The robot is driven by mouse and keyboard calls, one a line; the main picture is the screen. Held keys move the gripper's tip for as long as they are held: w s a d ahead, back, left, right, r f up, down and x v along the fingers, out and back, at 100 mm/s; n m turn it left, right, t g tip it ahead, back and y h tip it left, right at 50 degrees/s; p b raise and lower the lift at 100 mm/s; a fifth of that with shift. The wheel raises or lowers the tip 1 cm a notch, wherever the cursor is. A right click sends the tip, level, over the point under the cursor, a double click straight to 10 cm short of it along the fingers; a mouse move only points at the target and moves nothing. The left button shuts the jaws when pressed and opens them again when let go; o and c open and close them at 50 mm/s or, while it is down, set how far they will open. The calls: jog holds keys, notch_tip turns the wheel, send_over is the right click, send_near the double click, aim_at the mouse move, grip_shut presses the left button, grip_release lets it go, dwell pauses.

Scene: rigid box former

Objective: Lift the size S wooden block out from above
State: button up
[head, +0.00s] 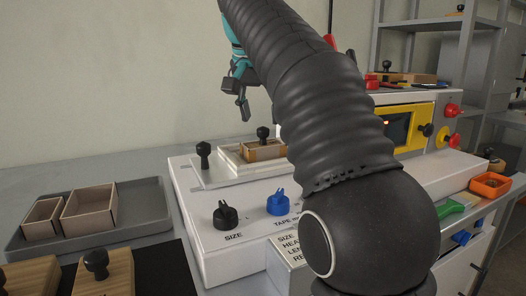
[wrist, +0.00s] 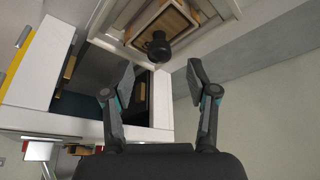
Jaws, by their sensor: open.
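A wooden block with a black knob (head: 263,133) sits in a pale frame on top of the white box former (head: 190,225). My gripper (head: 236,97) is above and slightly left of the knob in the head view. In the wrist view my gripper (wrist: 157,76) has its fingers apart, with nothing between them. The arm hides part of the machine.
A grey tray (head: 130,238) with two open boxes stands at the left. Other wooden blocks with knobs (head: 97,266) lie in front of it. A black knob post (head: 204,152) stands left of the frame. Black and blue dials (head: 278,205) are on the front panel.

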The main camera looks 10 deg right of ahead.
aim_at(263, 126)
jog(key=b+x, duration=0.1)
jog(key=x, duration=0.3)
jog(key=shift+f+b, duration=0.3)
jog(key=shift+b, duration=0.05)
grip_shut()
jog(key=shift+r, duration=0.15)
